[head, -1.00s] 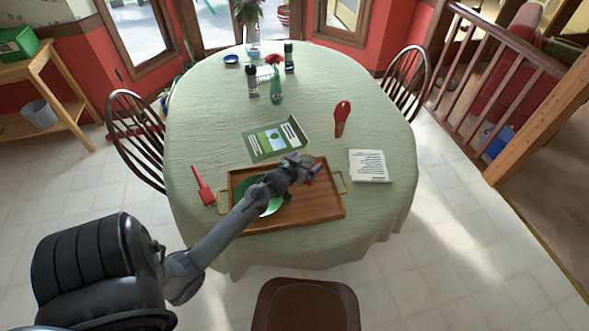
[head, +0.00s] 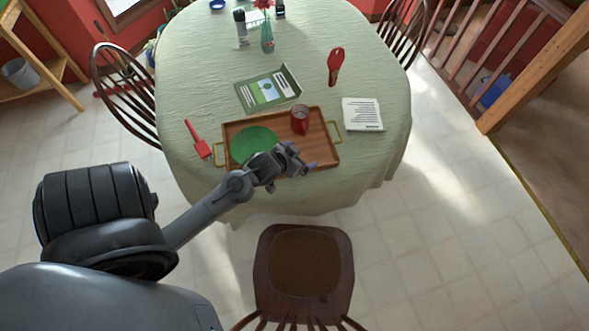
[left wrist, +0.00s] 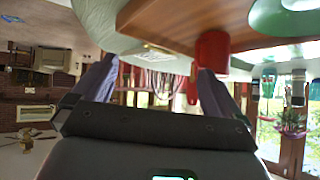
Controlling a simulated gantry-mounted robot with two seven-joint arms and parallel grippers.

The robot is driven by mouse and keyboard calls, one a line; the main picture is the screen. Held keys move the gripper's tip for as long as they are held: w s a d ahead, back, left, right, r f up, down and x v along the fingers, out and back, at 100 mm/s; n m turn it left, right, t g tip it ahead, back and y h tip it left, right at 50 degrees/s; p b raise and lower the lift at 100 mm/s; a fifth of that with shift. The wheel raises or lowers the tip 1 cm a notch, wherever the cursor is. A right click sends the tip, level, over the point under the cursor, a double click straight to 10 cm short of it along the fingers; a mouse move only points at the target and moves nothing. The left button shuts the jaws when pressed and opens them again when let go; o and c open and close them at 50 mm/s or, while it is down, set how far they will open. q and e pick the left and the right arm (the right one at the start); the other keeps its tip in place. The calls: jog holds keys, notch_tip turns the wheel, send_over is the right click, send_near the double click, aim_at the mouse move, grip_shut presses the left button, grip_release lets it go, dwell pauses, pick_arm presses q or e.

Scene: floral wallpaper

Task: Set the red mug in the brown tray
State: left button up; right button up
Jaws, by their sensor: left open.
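The red mug (head: 300,119) stands upright in the brown tray (head: 322,157), in the back right part of it. The mug also shows in the left wrist view (left wrist: 211,50), on the wooden tray surface (left wrist: 165,22). A green plate (head: 250,142) lies in the left part of the tray. My left gripper (head: 304,168) is open and empty, over the front edge of the tray, apart from the mug. Its two fingers show in the left wrist view (left wrist: 150,85). My right gripper is not in view.
A magazine (head: 268,89) lies behind the tray, and a paper sheet (head: 362,114) lies to its right. A red spatula (head: 198,140) lies to its left. A red-handled brush-like item (head: 335,66) lies further back. A brown chair (head: 303,265) stands in front of the table.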

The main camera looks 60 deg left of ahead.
pick_arm(q)
jog(key=s+d+r+m+g+h, duration=0.1)
jog(key=s+d+m+g+h, duration=0.1)
jog(key=s+d, duration=0.4)
jog(key=s+d+r+m+g+h, duration=0.1)
jog(key=s+d, duration=0.5)
jog(key=d, duration=0.7)
jog(key=r+m+g, duration=0.1)
jog(key=m+g, duration=0.1)
jog(key=shift+s+d+g+h, duration=0.3)
jog(key=shift+g+h, duration=0.1)
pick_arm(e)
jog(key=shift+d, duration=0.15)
pick_arm(q)
jog(key=shift+r, duration=0.1)
